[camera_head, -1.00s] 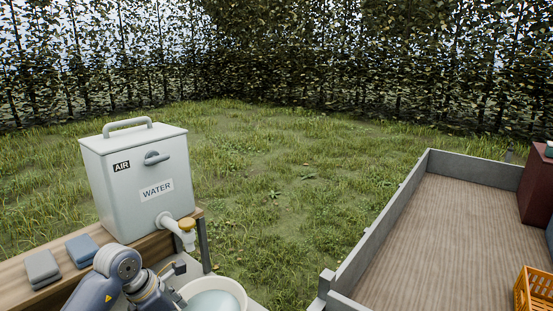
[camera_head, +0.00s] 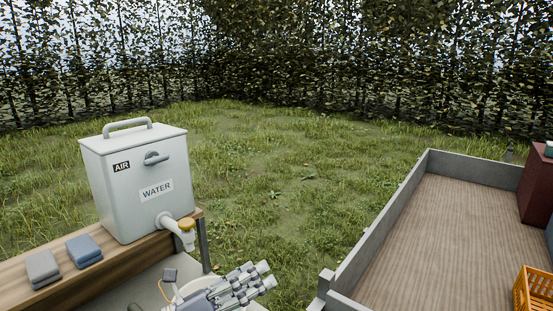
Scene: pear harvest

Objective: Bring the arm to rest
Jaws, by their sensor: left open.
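My left gripper (camera_head: 266,275) is at the bottom of the head view, its fingers pointing right and slightly up. It is open, with nothing seen between the fingertips. It is below and right of the white water tank's spigot (camera_head: 183,230) and in front of a white basin (camera_head: 192,286), which it mostly hides. Whether it touches the basin cannot be told. My right gripper is not in view.
The water tank (camera_head: 145,190) stands on a wooden shelf (camera_head: 120,262) beside a grey cloth (camera_head: 42,267) and a blue cloth (camera_head: 83,249). A walled trailer bed (camera_head: 440,240) with an orange crate (camera_head: 535,292) lies right. Grass lies between.

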